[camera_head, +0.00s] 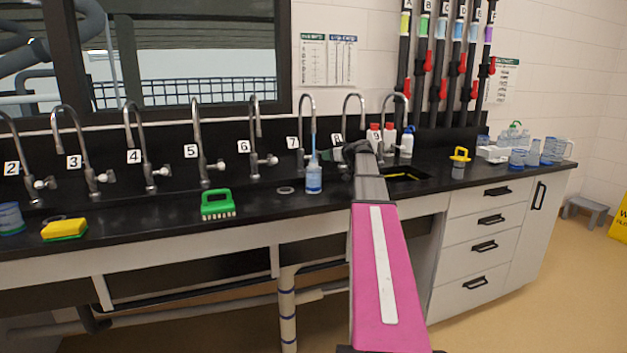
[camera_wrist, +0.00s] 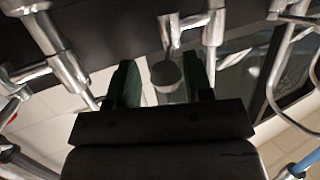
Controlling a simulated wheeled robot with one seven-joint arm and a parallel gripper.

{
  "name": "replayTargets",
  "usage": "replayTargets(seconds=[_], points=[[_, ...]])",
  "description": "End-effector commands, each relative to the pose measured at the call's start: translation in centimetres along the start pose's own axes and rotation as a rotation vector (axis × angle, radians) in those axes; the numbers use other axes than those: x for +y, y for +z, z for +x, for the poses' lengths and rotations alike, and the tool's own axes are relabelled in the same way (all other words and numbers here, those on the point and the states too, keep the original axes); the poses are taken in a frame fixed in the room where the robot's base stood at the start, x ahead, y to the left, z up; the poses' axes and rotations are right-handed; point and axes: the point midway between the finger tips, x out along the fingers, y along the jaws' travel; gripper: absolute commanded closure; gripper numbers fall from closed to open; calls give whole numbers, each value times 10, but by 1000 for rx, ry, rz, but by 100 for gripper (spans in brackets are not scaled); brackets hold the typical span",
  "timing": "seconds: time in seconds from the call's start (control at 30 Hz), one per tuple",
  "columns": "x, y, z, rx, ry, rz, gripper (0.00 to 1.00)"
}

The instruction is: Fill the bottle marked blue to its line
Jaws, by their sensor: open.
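A clear bottle with blue in its lower part (camera_head: 314,179) stands upright on the counter below the spout of tap 7 (camera_head: 302,150). A thin pale blue stream (camera_head: 313,132) runs down from that spout to the bottle's mouth. The bottle's line cannot be made out at this size. My gripper (camera_head: 328,155) is just right of the bottle's top, beside tap 7. In the wrist view, my gripper (camera_wrist: 163,78) is open, its two dark fingers on either side of a round metal tap knob (camera_wrist: 167,76). Whether they touch it is unclear.
Tap 8 (camera_head: 345,110) stands close right, partly behind my arm. Tap 6 (camera_head: 254,140) is left. A green brush (camera_head: 218,204) and yellow sponge (camera_head: 64,229) lie along the counter (camera_head: 150,215). White bottles (camera_head: 406,143) and a yellow-topped item (camera_head: 459,160) stand right.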

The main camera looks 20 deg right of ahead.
Motion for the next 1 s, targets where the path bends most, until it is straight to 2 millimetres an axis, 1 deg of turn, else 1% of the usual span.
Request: replayTargets(seconds=[0.23,0.37,0.7,1.0], points=[[0,0,0,0,0,0,53],[-4,0,0,0,0,0,53],[-33,0,0,0,-2,-1,53],[-30,0,1,0,0,0,53]])
